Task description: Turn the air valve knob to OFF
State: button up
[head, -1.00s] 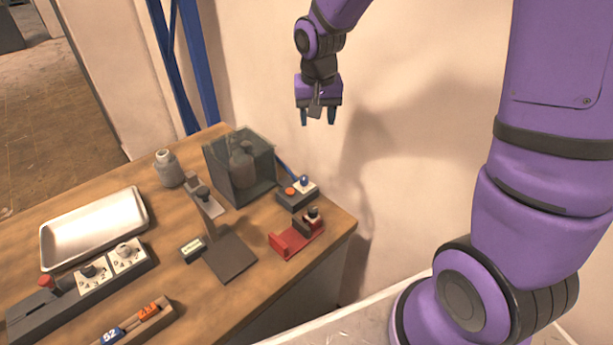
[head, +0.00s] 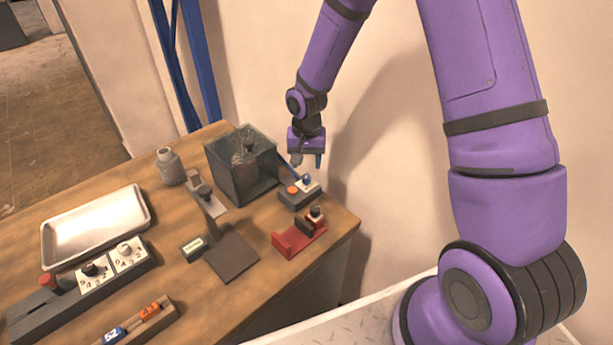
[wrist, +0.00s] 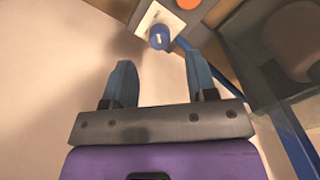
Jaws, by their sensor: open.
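The blue knob (head: 307,179), which appears to be the air valve knob, sits on a white plate on a small dark box (head: 297,199) at the table's back right edge. In the wrist view the blue knob (wrist: 159,38) shows a white mark on top, ahead of and between my fingertips. The plate's lettering is too small to read. My gripper (head: 308,161) is open, empty and pointing down, above and apart from the knob. Its two blue fingers also show in the wrist view (wrist: 160,75).
An orange button (head: 293,190) is beside the knob. A glass chamber (head: 240,185) with a blue tube stands close on the left. A red fixture (head: 288,243) is in front. The wall is close behind. A metal tray (head: 50,245) lies far left.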

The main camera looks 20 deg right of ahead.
aim_at(306, 176)
jog(key=shift+f, duration=2.95)
jog(key=c, duration=0.9)
